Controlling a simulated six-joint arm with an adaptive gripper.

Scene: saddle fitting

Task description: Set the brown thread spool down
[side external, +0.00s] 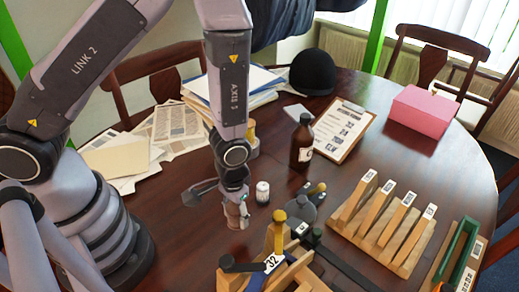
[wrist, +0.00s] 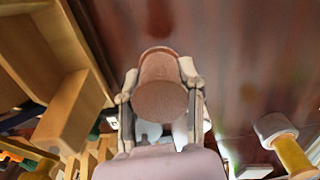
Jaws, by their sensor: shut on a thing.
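The brown thread spool (wrist: 160,90) is between the two fingers of my gripper (wrist: 160,76) in the wrist view, with its round end facing the camera. The fingers are shut on its sides. In the side external view, my gripper (side external: 237,208) points down over the dark wooden table (side external: 180,215), and the spool (side external: 243,223) is a small pale brown shape at the fingertips, partly hidden. It is close to the tabletop; I cannot tell whether it touches.
A small white cylinder (side external: 262,192) stands just right of my gripper. A wooden rack with a "32" tag (side external: 271,263) is in front. A brown bottle (side external: 301,145), a clipboard (side external: 340,130) and a slotted wooden stand (side external: 385,225) lie farther right.

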